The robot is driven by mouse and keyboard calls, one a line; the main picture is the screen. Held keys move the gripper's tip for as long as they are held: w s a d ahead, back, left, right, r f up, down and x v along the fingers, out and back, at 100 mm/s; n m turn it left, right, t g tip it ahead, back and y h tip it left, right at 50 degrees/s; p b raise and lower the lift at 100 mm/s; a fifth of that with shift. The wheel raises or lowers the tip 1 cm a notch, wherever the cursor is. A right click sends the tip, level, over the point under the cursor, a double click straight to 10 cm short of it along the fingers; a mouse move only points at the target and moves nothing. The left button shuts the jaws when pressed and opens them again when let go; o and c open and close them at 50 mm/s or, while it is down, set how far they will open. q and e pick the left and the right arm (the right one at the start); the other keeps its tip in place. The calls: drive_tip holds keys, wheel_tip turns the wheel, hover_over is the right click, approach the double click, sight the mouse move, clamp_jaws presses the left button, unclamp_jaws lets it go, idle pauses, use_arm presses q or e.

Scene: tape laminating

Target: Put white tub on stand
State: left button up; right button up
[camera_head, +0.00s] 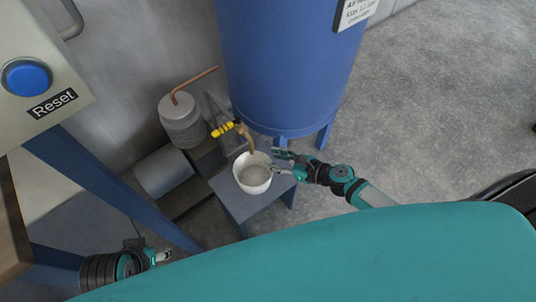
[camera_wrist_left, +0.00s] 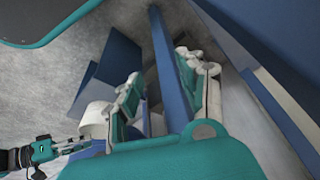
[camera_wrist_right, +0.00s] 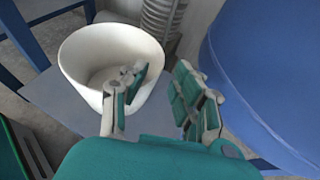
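The white tub (camera_head: 253,184) stands upright on the low blue-grey stand (camera_head: 233,204), under the brass tap (camera_head: 243,132). Its inside looks greyish. The tub also fills the upper left of the right wrist view (camera_wrist_right: 85,75). My right gripper (camera_head: 277,160) is at the tub's right side with its fingers apart. In the right wrist view (camera_wrist_right: 160,95), one finger overlaps the tub near its rim and the other is outside; contact is unclear. My left gripper (camera_head: 163,256) is low at the left, away from the tub, fingers apart and empty in the left wrist view (camera_wrist_left: 165,85).
A large blue tank (camera_head: 285,70) stands behind the stand. A grey ribbed canister (camera_head: 183,122) with a copper pipe and a lying cylinder (camera_head: 165,172) are to its left. A panel with a blue Reset button (camera_head: 27,77) is at upper left.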

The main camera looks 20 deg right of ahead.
drive_tip(key=v, duration=0.8)
drive_tip(key=s+a+n+g, duration=0.5)
drive_tip(key=s+a+n, duration=0.4)
drive_tip(key=n, duration=0.9)
use_arm(q)
drive_tip(key=x, duration=0.3)
drive_tip(key=shift+s+f+p, duration=0.1)
drive_tip(key=shift+f+p, duration=0.2)
drive_tip(key=shift+p, duration=0.1)
use_arm(e)
drive_tip(key=s+d+r+n+g+h, duration=0.1)
drive_tip(key=s+d+n+g+h, duration=0.1)
drive_tip(key=d+n+h, duration=0.6)
drive_tip(key=s+n, duration=0.1)
drive_tip(key=n, duration=0.3)
drive_tip(key=shift+r+n+h, duration=0.15)
drive_tip(key=shift+n+h, duration=0.15)
drive_tip(key=shift+o, duration=0.4)
drive_tip(key=shift+d, duration=0.1)
